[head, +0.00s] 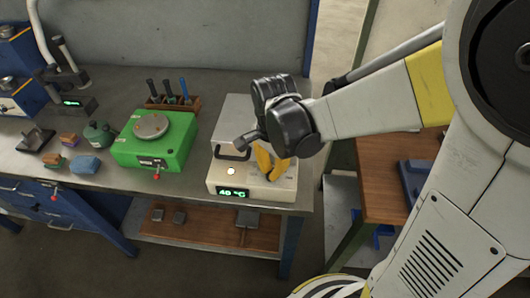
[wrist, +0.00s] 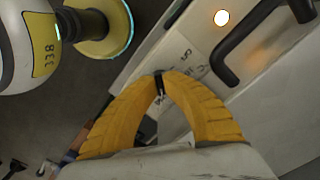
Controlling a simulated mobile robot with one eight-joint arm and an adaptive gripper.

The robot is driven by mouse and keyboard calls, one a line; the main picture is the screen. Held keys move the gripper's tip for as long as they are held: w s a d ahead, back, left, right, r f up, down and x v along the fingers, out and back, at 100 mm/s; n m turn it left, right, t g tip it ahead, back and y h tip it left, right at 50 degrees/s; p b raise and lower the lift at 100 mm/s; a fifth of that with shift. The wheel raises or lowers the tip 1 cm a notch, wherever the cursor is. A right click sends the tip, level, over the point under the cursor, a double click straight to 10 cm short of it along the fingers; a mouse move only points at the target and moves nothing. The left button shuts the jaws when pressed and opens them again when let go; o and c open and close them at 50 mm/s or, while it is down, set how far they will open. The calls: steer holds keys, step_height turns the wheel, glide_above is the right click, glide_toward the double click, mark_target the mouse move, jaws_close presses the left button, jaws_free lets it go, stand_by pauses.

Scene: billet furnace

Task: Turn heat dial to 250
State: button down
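The pale billet furnace (head: 218,172) stands at the right end of the bench, with a black handle on top. Its green display (head: 233,193) seems to read about 40 °C, though the digits are small. A round light (head: 231,171) glows on it and also shows in the wrist view (wrist: 221,17). My gripper (head: 272,176) points down at the furnace front, right of the light. In the wrist view its yellow fingertips (wrist: 159,76) come together around a small dark piece, apparently the heat dial (wrist: 160,84). Markings show beside it. The fingers hide the dial in the head view.
The black furnace handle (wrist: 228,68) is close to my fingers. A green device (head: 160,150) with a round plate stands to the left. A lower shelf (head: 200,230) holds small parts.

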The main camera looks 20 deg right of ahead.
mark_target(271, 172)
stand_by(0.4)
steer(key=c, duration=1.5)
jaws_free()
steer(key=shift+c, duration=0.2)
steer(key=shift+r, duration=0.1)
step_height(271, 172, up, 12)
